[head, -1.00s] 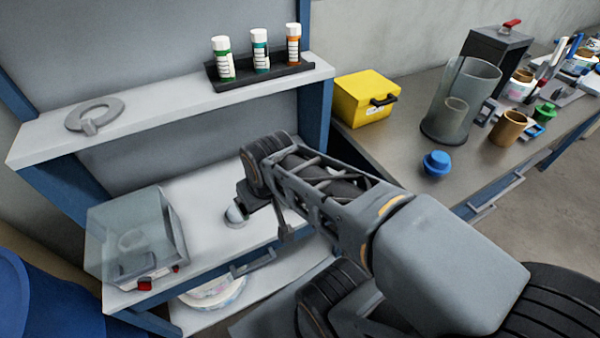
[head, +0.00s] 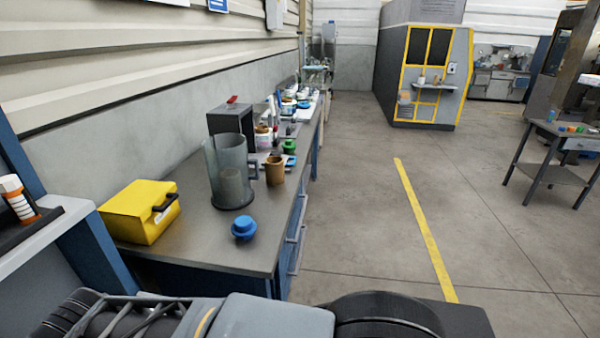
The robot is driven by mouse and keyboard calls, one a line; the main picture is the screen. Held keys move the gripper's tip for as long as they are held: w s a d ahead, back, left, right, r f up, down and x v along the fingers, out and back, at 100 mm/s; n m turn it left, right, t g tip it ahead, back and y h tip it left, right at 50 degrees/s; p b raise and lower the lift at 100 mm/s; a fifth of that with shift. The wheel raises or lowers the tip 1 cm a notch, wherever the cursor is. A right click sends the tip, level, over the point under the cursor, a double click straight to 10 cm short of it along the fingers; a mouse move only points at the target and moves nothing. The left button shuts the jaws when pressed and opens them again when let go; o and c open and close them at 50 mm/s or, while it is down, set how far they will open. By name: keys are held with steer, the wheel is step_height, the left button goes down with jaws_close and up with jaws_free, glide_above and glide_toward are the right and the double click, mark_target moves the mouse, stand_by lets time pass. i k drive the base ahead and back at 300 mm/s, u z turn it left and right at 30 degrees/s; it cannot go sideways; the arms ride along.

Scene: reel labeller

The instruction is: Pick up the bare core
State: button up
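A short brown cylinder (head: 275,171), which looks like the bare core, stands upright on the grey workbench (head: 195,240) along the wall. It is just right of a tall clear jug (head: 236,192) with a handle and stands close to it. My arm crosses the bottom left edge of the head view. My gripper is out of the frame, so its fingers and anything in them are hidden.
A blue knobbed piece (head: 243,228) lies near the bench's front edge. A yellow case (head: 140,212) stands at the left end. A dark box (head: 231,125) and small clutter stand farther back. The floor (head: 370,200) right of the bench is clear, with a yellow line (head: 425,230).

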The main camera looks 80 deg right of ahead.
mark_target(274, 165)
steer(key=z, duration=2.35)
steer(key=k, duration=0.4)
steer(key=u, duration=1.25)
steer(key=i, duration=0.15)
steer(key=z, duration=1.05)
